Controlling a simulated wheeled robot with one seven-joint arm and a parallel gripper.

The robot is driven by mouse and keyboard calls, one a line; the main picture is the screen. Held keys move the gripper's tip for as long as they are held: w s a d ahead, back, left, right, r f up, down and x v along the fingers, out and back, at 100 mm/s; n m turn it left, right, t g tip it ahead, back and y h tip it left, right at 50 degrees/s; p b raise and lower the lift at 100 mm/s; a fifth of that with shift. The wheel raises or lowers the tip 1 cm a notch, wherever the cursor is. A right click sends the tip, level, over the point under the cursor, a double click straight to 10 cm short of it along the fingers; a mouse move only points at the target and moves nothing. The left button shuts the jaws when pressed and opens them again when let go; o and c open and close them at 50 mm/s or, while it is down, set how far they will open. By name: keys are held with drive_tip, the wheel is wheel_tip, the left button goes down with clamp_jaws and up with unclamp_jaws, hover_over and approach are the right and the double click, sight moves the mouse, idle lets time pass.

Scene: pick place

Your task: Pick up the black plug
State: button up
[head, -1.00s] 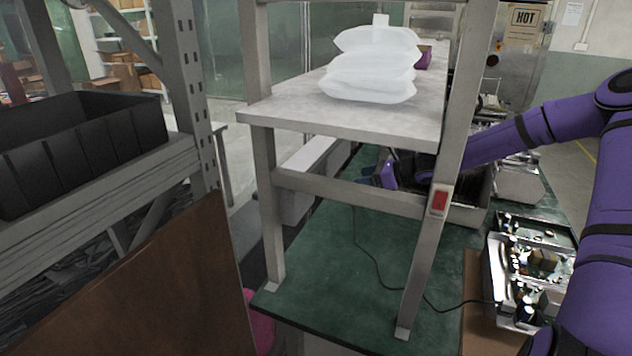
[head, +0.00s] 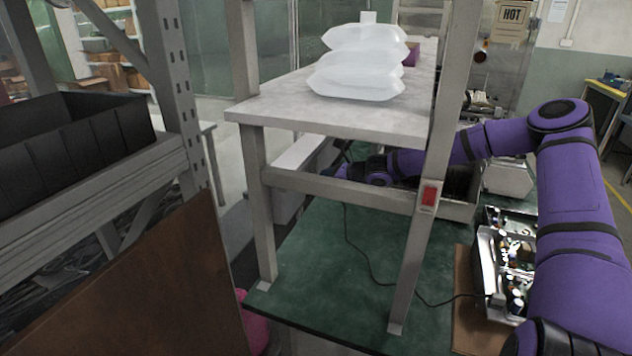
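I cannot make out the black plug itself. A thin black cable (head: 362,252) runs from an opened electronic device (head: 507,262) at the right, across the green mat, and up behind the shelf's crossbar. My purple arm reaches in from the right, behind the shelf's right post. My gripper (head: 345,158) is under the shelf board, behind the crossbar, close above where the cable disappears. It is small, dark and partly hidden, so neither its fingers nor anything between them shows clearly.
The shelf board (head: 285,108) bears a stack of white bags (head: 358,75). Its posts and crossbar (head: 340,190) stand in front of my gripper. A grey bin (head: 460,209) sits behind the right post. The green mat (head: 330,270) is mostly clear. A black crate (head: 70,140) stands at left.

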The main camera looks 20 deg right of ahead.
drive_tip(key=c, duration=1.1)
drive_tip(key=shift+r, duration=0.1)
drive_tip(key=shift+s+d+r, duration=0.2)
drive_tip(key=shift+d+r, duration=0.05)
drive_tip(key=shift+r, duration=0.15)
drive_tip(key=shift+c, duration=0.4)
drive_tip(key=v, duration=0.6)
drive_tip(key=r+v, duration=0.1)
drive_tip(key=v, duration=0.6)
drive_tip(key=shift+w+a+r, duration=0.1)
drive_tip(key=shift+r, duration=0.1)
clamp_jaws()
drive_tip(key=shift+v, duration=0.85)
drive_tip(key=shift+a, duration=0.1)
